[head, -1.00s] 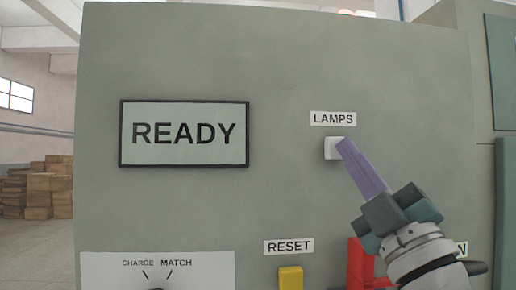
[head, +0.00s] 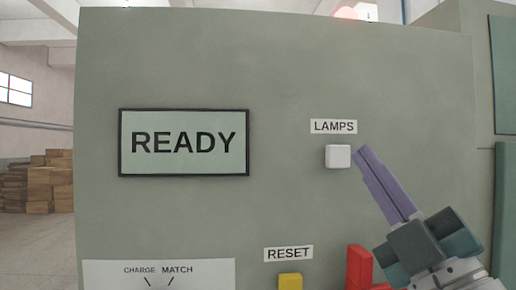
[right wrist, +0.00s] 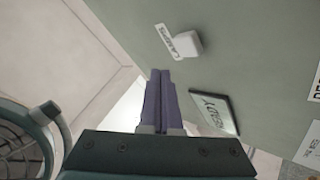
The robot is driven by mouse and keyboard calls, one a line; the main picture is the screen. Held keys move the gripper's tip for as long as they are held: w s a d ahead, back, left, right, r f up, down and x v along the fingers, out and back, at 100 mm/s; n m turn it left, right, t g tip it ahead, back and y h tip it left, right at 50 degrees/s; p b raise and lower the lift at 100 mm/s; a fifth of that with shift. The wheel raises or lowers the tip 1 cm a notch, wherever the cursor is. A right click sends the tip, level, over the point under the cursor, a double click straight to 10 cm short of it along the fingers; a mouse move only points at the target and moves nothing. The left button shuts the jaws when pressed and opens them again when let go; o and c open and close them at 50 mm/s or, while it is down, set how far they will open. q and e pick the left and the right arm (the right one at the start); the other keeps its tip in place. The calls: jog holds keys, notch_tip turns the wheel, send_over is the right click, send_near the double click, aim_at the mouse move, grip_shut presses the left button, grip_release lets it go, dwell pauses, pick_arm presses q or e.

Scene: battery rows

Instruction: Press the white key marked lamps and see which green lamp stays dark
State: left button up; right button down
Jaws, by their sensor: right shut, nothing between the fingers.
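The white key (head: 338,156) sits on the grey-green panel (head: 280,60) under a label (head: 333,127) reading LAMPS. It also shows in the right wrist view (right wrist: 186,40). My right gripper (head: 364,152) is shut and empty, its purple fingers together. The fingertips are just right of the key and apart from it in the head view. The display (head: 184,142) on the panel reads READY. No green lamps show in these views. My left gripper is not in view.
A yellow key (head: 290,281) sits under a RESET label (head: 288,253). A red part (head: 359,266) is beside my right gripper. A CHARGE MATCH plate (head: 158,272) is at lower left. Stacked boxes (head: 48,182) stand far left.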

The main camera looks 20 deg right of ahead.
jog(key=shift+s+a+p, duration=0.25)
jog(key=shift+s+p, duration=0.05)
jog(key=shift+s, duration=0.65)
dwell(0.3)
